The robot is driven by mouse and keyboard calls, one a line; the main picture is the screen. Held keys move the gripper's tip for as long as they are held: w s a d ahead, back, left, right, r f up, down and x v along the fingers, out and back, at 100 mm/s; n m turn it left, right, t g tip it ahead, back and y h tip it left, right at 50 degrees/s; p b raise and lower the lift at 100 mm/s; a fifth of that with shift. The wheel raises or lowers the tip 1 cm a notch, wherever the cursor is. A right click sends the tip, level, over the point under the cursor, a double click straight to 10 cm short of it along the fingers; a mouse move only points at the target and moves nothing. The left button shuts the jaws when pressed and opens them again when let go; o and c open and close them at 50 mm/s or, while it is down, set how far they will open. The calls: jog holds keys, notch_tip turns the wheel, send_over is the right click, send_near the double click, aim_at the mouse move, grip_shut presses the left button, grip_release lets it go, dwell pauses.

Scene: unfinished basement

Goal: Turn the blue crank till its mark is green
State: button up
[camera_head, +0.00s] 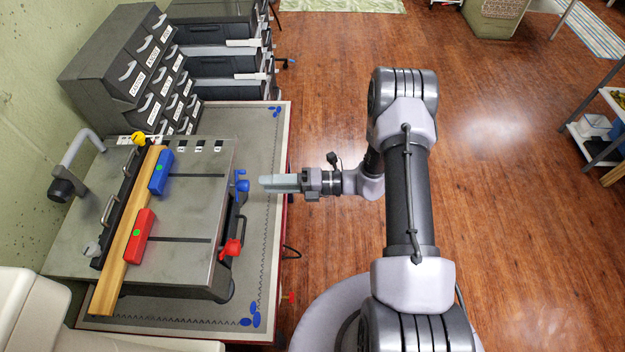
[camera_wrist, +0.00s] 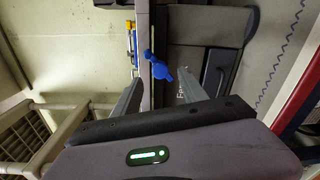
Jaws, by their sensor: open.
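The blue crank (camera_head: 241,186) sits on the right-hand front edge of the grey metal machine table (camera_head: 190,215). It also shows in the wrist view (camera_wrist: 158,68), ahead of and between my fingers. My gripper (camera_head: 264,184) is open and empty, with its fingertips pointing at the crank and just short of it, apparently not touching. In the wrist view my fingers (camera_wrist: 160,92) are spread wide. A blue block (camera_head: 160,175) on the table, in line with the crank, bears a green dot. I cannot make out a mark on the crank itself.
A red crank (camera_head: 232,248) sits on the same edge, nearer the bottom. A red block (camera_head: 139,240) with a green dot lies against a wooden beam (camera_head: 125,256). Drawer cabinets (camera_head: 125,65) stand behind.

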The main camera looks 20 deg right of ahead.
jog(key=v, duration=1.2)
jog(key=shift+s+p, duration=0.15)
jog(key=shift+p, duration=0.25)
jog(key=shift+d, duration=0.15)
jog(key=s+a+r+n+g+h+b, duration=0.2)
jog(key=s+a+r+n+g+h, duration=0.15)
jog(key=r+n, duration=0.35)
jog(key=s+a+r+n+g+h+b, duration=0.25)
jog(key=a+r+n, duration=0.2)
jog(key=n, duration=0.45)
jog(key=s+r+n+t+h+b, duration=0.5)
jog(key=s+n, duration=0.6)
jog(key=n, duration=0.5)
jog(key=r+t+h, duration=0.1)
jog(key=r+h, duration=0.1)
jog(key=h, duration=0.1)
jog(key=shift+n, duration=0.4)
